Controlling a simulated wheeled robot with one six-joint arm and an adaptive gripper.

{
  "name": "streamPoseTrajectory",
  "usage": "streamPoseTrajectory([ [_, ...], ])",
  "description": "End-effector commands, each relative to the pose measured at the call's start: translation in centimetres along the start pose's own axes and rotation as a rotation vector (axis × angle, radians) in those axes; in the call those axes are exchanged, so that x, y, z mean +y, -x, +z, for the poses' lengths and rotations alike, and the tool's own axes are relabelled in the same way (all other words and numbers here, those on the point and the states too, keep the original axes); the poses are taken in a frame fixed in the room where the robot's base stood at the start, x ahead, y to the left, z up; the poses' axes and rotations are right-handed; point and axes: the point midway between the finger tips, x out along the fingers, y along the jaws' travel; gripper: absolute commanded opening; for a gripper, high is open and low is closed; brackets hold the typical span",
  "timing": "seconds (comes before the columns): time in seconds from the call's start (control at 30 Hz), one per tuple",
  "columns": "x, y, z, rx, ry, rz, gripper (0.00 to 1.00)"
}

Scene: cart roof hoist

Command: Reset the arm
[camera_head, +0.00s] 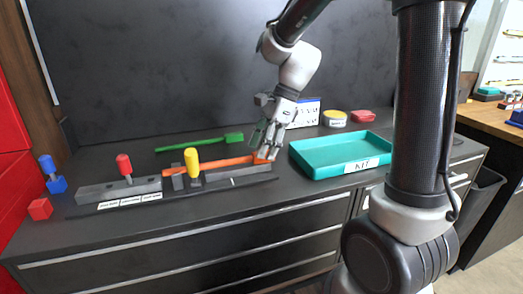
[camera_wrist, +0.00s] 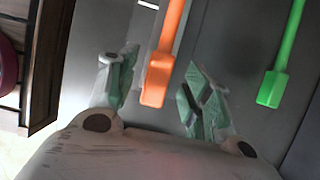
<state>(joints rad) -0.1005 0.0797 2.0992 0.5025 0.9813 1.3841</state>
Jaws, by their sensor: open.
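My gripper (camera_head: 271,147) is open above the right end of the orange bar (camera_head: 226,163) on the counter. In the wrist view, the end of the orange bar (camera_wrist: 157,80) lies between the two spread fingers of my gripper (camera_wrist: 162,90), with a gap visible on each side. My arm reaches over from the right side in the head view. Whether either finger touches the bar cannot be told.
A green hammer-shaped piece (camera_head: 200,143) lies behind the bar. A teal KIT tray (camera_head: 312,170) is empty at right.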

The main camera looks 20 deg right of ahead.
Motion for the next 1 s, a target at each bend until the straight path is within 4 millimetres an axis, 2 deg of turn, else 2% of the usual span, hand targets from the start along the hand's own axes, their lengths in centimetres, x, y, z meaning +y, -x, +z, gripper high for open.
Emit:
streamPoseTrajectory([
  [0.3,-0.1,7.1,0.0,-0.001,-0.001,-0.006,0.50],
  [0.5,0.0,9.8,0.0,0.000,-0.001,-0.003,0.50],
  [0.77,0.0,10.5,0.0,0.000,0.045,-0.002,0.50],
  [0.87,-0.4,10.5,-0.3,0.014,0.191,-0.016,0.50],
  [0.93,-0.1,9.9,-1.4,0.046,0.345,-0.007,0.50],
  [1.0,1.0,9.1,-3.0,0.088,0.527,0.015,0.50],
])
